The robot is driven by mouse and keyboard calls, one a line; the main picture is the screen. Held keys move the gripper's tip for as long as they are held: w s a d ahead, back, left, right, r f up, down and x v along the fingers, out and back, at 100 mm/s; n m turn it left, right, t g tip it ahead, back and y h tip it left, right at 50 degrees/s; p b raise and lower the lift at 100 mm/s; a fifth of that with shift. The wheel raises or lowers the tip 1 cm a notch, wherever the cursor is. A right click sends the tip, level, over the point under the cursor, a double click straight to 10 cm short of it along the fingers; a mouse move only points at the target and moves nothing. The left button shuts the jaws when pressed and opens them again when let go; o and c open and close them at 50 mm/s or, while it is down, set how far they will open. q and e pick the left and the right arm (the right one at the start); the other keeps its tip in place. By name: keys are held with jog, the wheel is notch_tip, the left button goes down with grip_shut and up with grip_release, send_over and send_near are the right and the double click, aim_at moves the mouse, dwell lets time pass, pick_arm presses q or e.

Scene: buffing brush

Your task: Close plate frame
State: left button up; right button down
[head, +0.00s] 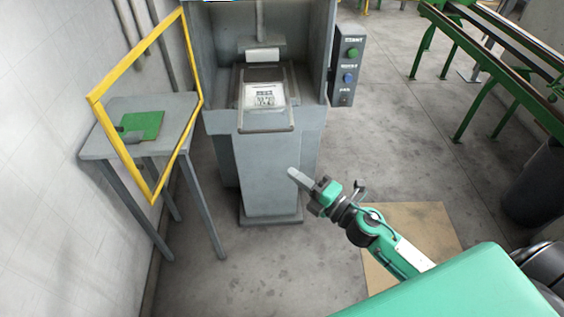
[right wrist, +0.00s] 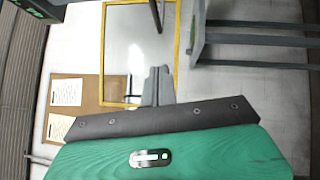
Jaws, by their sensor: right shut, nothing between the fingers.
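On the grey machine (head: 268,170) in the head view, a light plate with a dark printed code (head: 263,96) lies in a tilted grey frame (head: 268,129). I cannot tell how the frame is hinged. My right gripper (head: 293,174) is in front of the machine, to the right of its pedestal in the picture. It is shut and empty, apart from the frame. Its fingers also show in the right wrist view (right wrist: 158,86). My left gripper is not in view.
A control box (head: 346,64) hangs right of the machine. Green rails (head: 470,110) stand at right. Open floor lies between.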

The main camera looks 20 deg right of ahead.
jog(key=w+d+p+x, duration=0.1)
jog(key=p+x, duration=0.3)
jog(key=x, duration=0.8)
jog(key=shift+w+d+r, duration=0.15)
jog(key=shift+w+d, duration=0.25)
jog(key=shift+d, duration=0.3)
jog(key=w+d+b, duration=0.1)
jog(key=w+d, duration=0.1)
jog(key=w, duration=0.6)
jog(key=shift+d, duration=0.2)
jog(key=shift+w, duration=0.1)
